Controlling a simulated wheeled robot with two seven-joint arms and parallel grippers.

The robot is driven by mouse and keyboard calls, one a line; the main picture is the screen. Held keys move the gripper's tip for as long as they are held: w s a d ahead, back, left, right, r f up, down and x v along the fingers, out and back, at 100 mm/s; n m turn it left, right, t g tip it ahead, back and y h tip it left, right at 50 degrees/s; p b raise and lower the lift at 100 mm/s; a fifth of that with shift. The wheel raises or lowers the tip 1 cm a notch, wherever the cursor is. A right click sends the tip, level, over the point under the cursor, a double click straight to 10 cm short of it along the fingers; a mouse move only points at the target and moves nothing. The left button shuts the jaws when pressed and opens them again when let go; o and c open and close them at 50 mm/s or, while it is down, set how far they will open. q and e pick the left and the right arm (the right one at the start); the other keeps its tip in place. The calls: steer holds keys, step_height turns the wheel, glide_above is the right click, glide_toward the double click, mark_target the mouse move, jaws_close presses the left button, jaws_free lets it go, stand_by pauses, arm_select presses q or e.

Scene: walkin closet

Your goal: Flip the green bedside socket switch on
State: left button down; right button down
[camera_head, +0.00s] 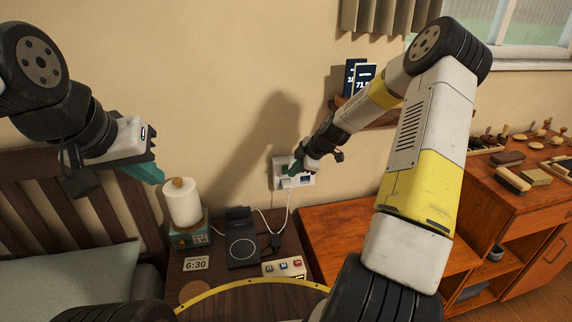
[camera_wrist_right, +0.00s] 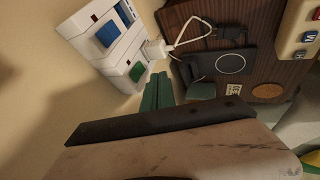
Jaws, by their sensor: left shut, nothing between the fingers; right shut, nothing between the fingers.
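The white socket panel (camera_head: 278,184) is on the wall above the bedside table, with a white plug and cable in it. In the right wrist view the panel (camera_wrist_right: 124,54) carries a green switch (camera_wrist_right: 137,72) and a blue switch (camera_wrist_right: 108,33). My right gripper (camera_head: 293,169) is at the panel, shut and empty. Its green fingertips (camera_wrist_right: 158,86) are close beside the green switch; I cannot tell if they touch it, nor which way the switch is set. My left gripper (camera_head: 153,174) is shut and empty, in the air above the lamp side of the table, away from the panel.
The bedside table holds a lamp (camera_head: 183,203), a charging pad (camera_head: 243,250), a 6:30 card (camera_head: 196,263) and a small box with buttons (camera_head: 284,268). A bed (camera_head: 60,275) is at left. A wooden cabinet (camera_head: 520,207) with brushes is at right. A small shelf (camera_head: 375,118) is above.

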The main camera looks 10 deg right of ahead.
steer(key=v, duration=0.8)
steer(key=shift+r, duration=0.3)
steer(key=shift+s, duration=0.15)
steer(key=shift+s+f, duration=0.25)
steer(key=shift+f, duration=0.55)
steer(key=shift+w+d, duration=0.1)
